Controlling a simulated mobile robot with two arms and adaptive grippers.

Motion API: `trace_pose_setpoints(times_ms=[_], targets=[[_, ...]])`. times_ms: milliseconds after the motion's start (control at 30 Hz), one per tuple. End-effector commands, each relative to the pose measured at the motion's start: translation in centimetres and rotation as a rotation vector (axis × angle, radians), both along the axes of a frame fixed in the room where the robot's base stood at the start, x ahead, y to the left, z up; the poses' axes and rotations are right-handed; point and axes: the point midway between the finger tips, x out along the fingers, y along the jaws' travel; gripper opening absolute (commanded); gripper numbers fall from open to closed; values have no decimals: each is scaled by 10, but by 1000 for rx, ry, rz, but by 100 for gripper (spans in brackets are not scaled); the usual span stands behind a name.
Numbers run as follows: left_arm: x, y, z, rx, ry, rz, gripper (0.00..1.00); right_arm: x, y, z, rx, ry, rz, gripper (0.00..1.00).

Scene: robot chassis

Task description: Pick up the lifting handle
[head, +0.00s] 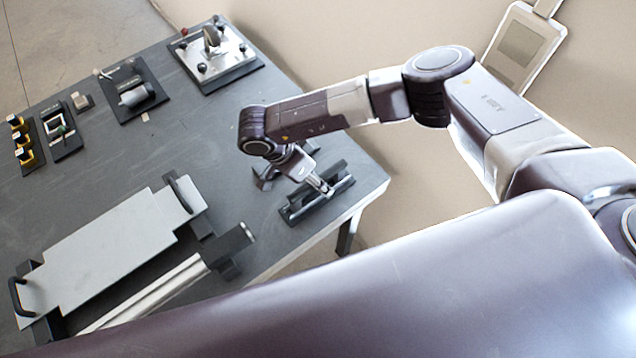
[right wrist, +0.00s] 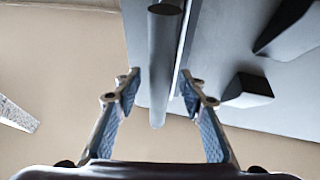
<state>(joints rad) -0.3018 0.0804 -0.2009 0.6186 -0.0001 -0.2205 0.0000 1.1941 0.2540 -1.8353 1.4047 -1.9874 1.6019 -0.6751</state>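The lifting handle seems to be the dark bar (head: 335,186) on a small black stand at the table's right corner. In the right wrist view a dark grey round bar (right wrist: 163,75) runs lengthwise between the lines of the two fingers. My right gripper (head: 326,190) is at this bar, partly hidden by its own wrist in the head view. In the right wrist view the right gripper (right wrist: 160,88) is open, with fingers on either side of the bar and small gaps visible. I cannot tell how deep the bar sits between the fingertips. My left gripper is not in view.
A grey plate (head: 105,250) with black end handles lies on the dark table (head: 190,135). A silver bar with a black end block (head: 232,250) lies beside it. Several mounted devices line the back, including a lever panel (head: 213,60). The table's middle is clear.

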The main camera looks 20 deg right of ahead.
Motion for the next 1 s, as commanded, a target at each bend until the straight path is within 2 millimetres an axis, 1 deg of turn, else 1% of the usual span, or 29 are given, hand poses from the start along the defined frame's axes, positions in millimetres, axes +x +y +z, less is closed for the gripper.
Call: trace_pose_setpoints(times_ms=[167,467,567,800,833,1000], targets=[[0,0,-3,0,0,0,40,0,0,-2,0,0,0,37],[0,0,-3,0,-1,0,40,0,0,-2,0,0,0,37],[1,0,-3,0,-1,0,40,0,0,-2,0,0,0,29],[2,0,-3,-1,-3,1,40,0,0,-2,0,0,0,2],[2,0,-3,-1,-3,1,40,0,0,-2,0,0,0,0],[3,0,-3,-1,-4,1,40,0,0,-2,0,0,0,0]])
